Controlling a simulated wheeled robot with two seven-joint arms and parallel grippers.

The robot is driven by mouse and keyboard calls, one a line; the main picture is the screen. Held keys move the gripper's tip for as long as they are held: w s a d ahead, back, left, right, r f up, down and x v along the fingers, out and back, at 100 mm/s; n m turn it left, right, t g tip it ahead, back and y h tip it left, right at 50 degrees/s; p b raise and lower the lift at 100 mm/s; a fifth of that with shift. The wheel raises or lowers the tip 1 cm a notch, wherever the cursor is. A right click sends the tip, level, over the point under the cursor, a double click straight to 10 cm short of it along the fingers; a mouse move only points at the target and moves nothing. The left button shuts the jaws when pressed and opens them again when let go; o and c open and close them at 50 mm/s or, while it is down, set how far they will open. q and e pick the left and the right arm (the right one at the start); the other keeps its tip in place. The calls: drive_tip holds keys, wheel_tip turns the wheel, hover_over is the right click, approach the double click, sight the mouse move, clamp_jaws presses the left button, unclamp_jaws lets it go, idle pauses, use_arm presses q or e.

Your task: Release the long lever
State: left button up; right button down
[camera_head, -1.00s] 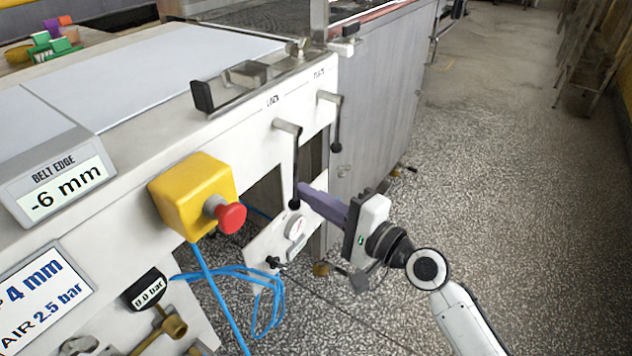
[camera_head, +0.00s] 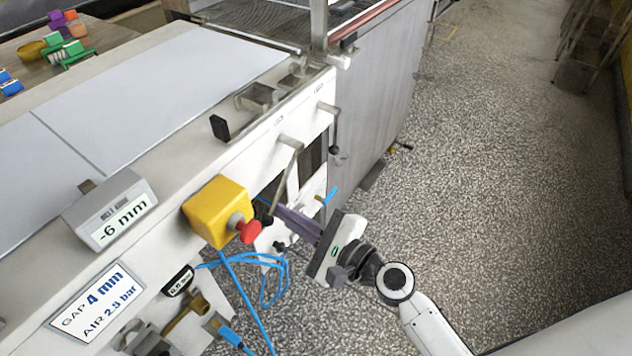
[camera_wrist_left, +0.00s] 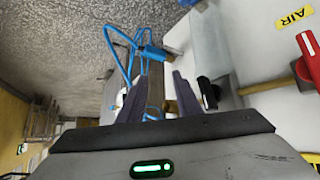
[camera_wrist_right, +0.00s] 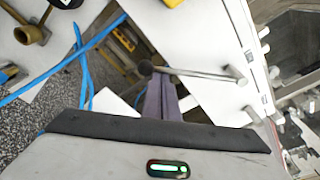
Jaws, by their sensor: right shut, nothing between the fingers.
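The long lever (camera_head: 283,180) hangs from a pivot on the machine's white side panel, its rod slanting down to the left. Its black knob (camera_wrist_right: 145,68) shows in the right wrist view. My right gripper (camera_head: 279,209) is shut and empty, its purple fingers at the rod's lower end beside the knob; I cannot tell whether they touch. The short lever (camera_head: 334,132) hangs nearly straight down, further along the panel. My left gripper (camera_wrist_left: 158,88) is open and empty in the left wrist view, with blue hose beyond its fingers. It is not clear in the head view.
A yellow box (camera_head: 215,208) with a red button (camera_head: 248,231) sits left of the lever. Blue hoses (camera_head: 270,262) loop below. A small pressure display (camera_head: 178,281) and a brass valve (camera_head: 187,318) are lower left. The speckled floor (camera_head: 470,160) to the right is open.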

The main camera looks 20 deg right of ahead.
use_arm(q)
drive_tip(key=shift+s+a, duration=0.2)
use_arm(e)
drive_tip(key=shift+a+r, duration=0.2)
use_arm(q)
drive_tip(key=shift+s+a+f, duration=0.1)
drive_tip(key=shift+f, duration=0.1)
